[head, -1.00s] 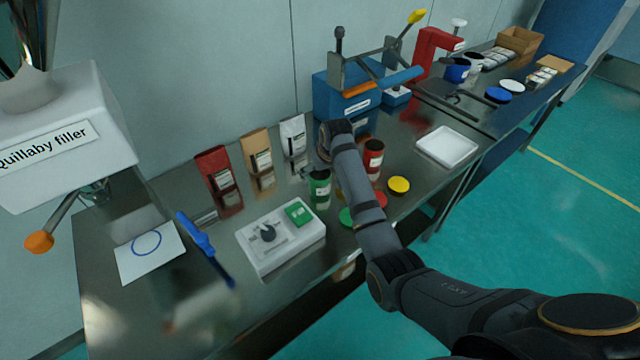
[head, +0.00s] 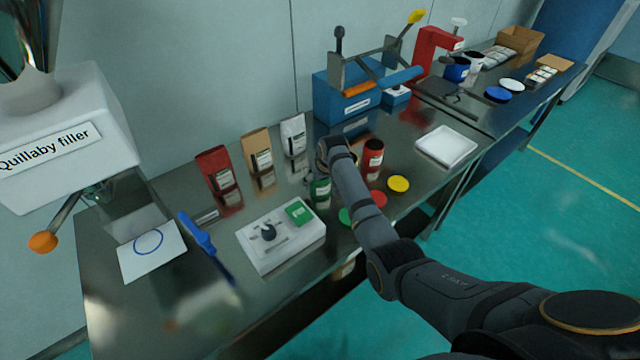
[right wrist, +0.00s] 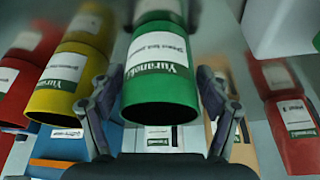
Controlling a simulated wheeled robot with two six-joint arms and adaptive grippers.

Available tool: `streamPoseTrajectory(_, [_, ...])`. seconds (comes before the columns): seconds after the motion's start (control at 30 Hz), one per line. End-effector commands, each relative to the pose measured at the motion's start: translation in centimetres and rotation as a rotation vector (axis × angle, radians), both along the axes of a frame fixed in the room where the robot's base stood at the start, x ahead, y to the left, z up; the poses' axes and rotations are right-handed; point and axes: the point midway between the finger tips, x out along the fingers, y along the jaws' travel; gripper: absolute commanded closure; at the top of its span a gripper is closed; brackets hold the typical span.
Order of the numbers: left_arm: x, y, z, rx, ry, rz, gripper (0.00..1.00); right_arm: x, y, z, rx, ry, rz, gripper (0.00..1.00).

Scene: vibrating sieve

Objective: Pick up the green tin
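The green tin (head: 320,190) stands upright on the steel bench, partly hidden by my right arm in the head view. In the right wrist view the green tin (right wrist: 160,80), with its white label, fills the middle between the two fingers. My right gripper (right wrist: 163,95) is open, with one finger on each side of the tin and close to its wall; I see no clear grip. In the head view my right gripper is mostly hidden behind its own wrist. My left gripper is not in view.
A red tin (head: 373,160) stands right of my arm; a yellow tin (right wrist: 75,80) shows in the wrist view. Lids, including a yellow one (head: 399,184), lie in front. Several bags, including a red one (head: 215,168), stand behind.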

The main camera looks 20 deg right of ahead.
Motion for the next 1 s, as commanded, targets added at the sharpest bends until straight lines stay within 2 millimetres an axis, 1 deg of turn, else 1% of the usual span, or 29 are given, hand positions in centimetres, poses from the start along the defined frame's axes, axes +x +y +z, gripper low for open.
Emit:
streamPoseTrajectory(0.03, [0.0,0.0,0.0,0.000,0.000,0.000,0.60,0.0,0.0,0.0,0.000,0.000,0.000,0.36])
streamPoseTrajectory(0.2, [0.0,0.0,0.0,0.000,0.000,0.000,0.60,0.0,0.0,0.0,0.000,0.000,0.000,0.60])
streamPoseTrajectory(0.27, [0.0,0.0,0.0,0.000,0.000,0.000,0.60,0.0,0.0,0.0,0.000,0.000,0.000,0.67])
streamPoseTrajectory(0.5, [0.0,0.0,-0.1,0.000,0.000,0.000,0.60,0.0,0.0,0.1,0.000,-0.001,0.000,0.67])
streamPoseTrajectory(0.63, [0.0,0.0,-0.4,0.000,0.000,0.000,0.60,0.1,0.0,0.9,0.000,-0.003,0.000,0.67])
streamPoseTrajectory(0.67, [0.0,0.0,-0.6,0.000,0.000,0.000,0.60,0.1,0.0,1.3,0.000,-0.005,0.000,0.67])
streamPoseTrajectory(0.77, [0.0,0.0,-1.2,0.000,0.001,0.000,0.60,0.0,-0.1,3.4,0.000,-0.007,0.000,0.67])
streamPoseTrajectory(0.83, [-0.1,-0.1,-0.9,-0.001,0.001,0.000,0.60,-1.4,-0.6,5.0,0.000,-0.006,0.000,0.67])
streamPoseTrajectory(0.97, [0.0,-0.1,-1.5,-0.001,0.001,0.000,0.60,-4.2,-1.7,8.4,-0.002,-0.007,-0.001,0.67])
streamPoseTrajectory(1.0, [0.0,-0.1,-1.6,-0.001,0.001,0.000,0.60,-5.1,-2.0,9.3,-0.002,-0.004,0.000,0.67])
